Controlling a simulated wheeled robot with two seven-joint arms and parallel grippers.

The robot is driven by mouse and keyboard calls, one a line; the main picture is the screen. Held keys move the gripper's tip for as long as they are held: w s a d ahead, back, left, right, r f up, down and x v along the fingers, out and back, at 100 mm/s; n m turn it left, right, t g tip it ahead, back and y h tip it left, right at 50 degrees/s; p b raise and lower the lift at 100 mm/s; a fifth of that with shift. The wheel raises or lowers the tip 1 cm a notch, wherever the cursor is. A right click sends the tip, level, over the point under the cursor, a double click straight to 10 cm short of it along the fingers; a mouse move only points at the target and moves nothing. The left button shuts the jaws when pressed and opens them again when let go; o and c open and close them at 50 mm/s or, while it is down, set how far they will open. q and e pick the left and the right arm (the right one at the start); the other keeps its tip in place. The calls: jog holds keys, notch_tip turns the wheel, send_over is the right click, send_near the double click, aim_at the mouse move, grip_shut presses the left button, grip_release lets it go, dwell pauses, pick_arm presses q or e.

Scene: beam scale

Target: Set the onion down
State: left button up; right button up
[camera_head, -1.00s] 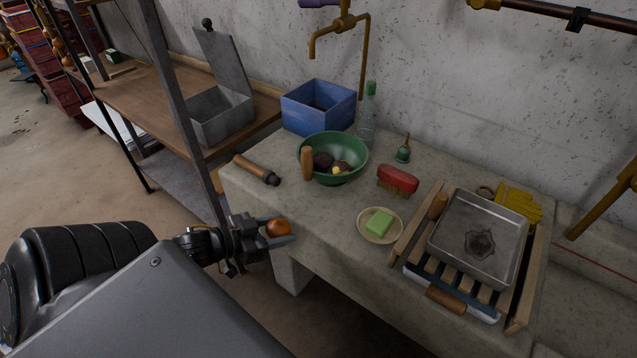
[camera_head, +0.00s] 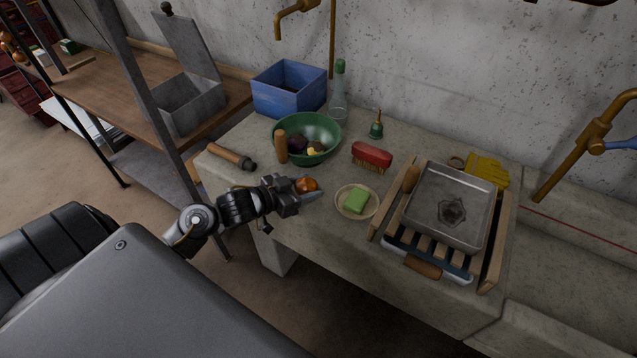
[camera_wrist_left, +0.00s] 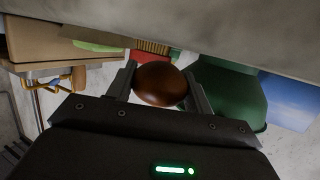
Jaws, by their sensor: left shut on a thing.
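The onion (camera_head: 306,185) is orange-brown and round. My left gripper (camera_head: 308,192) is shut on it, over the front part of the stone counter (camera_head: 330,240), between the green bowl and the soap dish. In the left wrist view the onion (camera_wrist_left: 160,84) sits between the two fingers of the left gripper (camera_wrist_left: 160,88). I cannot tell how far it is above the counter. My right gripper is not in view.
Behind the onion stands a green bowl (camera_head: 331,130) with several items inside. To the right are a soap dish (camera_head: 343,210) with green soap (camera_head: 356,200), a red brush (camera_head: 372,155) and a slatted rack with a metal pan (camera_head: 450,208). A wooden-handled tool (camera_head: 228,155) lies at left.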

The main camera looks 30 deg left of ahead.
aim_at(319, 184)
pick_arm(q)
jog(key=w, duration=0.1)
jog(key=w+d, duration=0.1)
jog(key=w, duration=0.1)
jog(key=shift+d+r, duration=0.1)
jog(key=shift+w+d+f, duration=0.2)
jog(key=shift+w+f, duration=0.25)
jog(key=shift+f, duration=0.35)
jog(key=shift+s+a, duration=0.1)
jog(key=shift+s, duration=0.05)
jog(key=shift+f, duration=0.1)
jog(key=o, duration=0.6)
jog(key=shift+f, duration=0.1)
jog(key=shift+c, duration=0.2)
jog(key=o, duration=0.4)
jog(key=shift+o, duration=0.2)
